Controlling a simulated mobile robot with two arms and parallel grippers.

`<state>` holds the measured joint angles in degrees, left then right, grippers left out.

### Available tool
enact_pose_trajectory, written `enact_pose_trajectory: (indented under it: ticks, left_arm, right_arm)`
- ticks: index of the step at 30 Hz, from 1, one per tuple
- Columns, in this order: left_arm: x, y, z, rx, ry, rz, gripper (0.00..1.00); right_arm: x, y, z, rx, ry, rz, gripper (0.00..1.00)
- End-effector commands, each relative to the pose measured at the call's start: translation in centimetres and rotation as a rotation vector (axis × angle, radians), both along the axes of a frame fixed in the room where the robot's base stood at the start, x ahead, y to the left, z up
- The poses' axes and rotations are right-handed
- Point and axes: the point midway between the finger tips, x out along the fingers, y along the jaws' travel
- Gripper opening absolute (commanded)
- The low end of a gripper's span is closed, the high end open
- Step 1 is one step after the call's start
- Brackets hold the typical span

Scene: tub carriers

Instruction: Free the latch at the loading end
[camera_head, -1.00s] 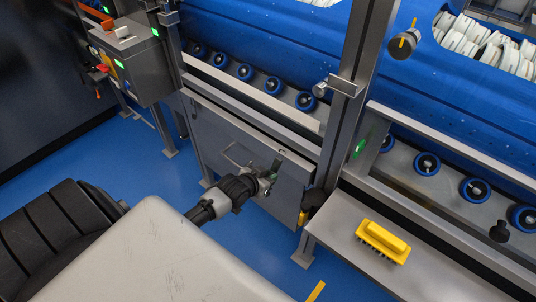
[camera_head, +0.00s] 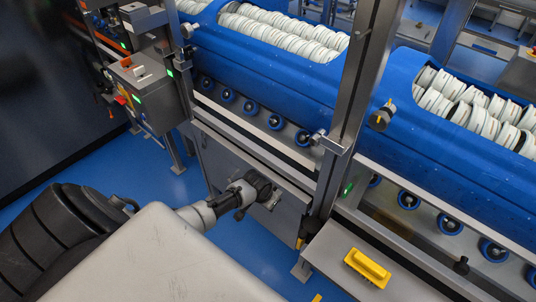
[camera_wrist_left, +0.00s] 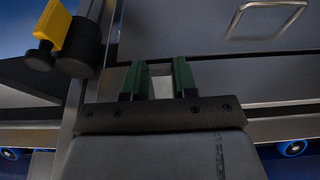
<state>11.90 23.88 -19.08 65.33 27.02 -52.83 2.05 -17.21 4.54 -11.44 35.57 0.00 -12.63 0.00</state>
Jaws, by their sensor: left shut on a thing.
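My left gripper (camera_head: 272,198) reaches the front of a grey metal panel (camera_head: 286,221) below the roller rail. In the left wrist view its two green fingers (camera_wrist_left: 160,82) are shut on a small grey piece (camera_wrist_left: 161,87) between them. Most of that piece is hidden, and I cannot tell whether it is the latch. A black knob with a yellow tab (camera_wrist_left: 52,24) sits beside the fingers at upper left of the wrist view. The panel's wire handle (camera_wrist_left: 265,17) shows at upper right. My right gripper is in neither view.
A steel post (camera_head: 358,95) with a bracket and knob (camera_head: 328,142) stands right of the gripper. A blue drum (camera_head: 290,75) holding white discs lies behind, above blue rollers (camera_head: 250,108). A control box (camera_head: 142,85) stands left.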

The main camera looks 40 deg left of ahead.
Motion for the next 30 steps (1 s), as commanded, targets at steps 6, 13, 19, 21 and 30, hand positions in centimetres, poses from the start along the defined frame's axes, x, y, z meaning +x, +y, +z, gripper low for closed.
enact_pose_trajectory:
  ticks: [6,13,19,21,30]
  left_arm:
    - [0.11,0.01,0.5,0.005,0.066,0.0,0.04]
    - [0.13,-0.01,0.5,0.007,0.086,0.0,0.04]
    - [0.13,-0.01,0.48,0.007,0.087,0.0,0.04]
    - [0.13,-0.01,0.48,0.007,0.087,0.0,0.04]
    - [0.13,0.0,0.49,0.007,0.086,0.0,0.53]
  right_arm:
    - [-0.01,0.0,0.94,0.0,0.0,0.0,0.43]
    - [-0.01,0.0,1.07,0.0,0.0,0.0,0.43]
    - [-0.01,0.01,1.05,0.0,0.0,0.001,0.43]
    - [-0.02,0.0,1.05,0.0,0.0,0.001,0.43]
    - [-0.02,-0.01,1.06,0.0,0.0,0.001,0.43]
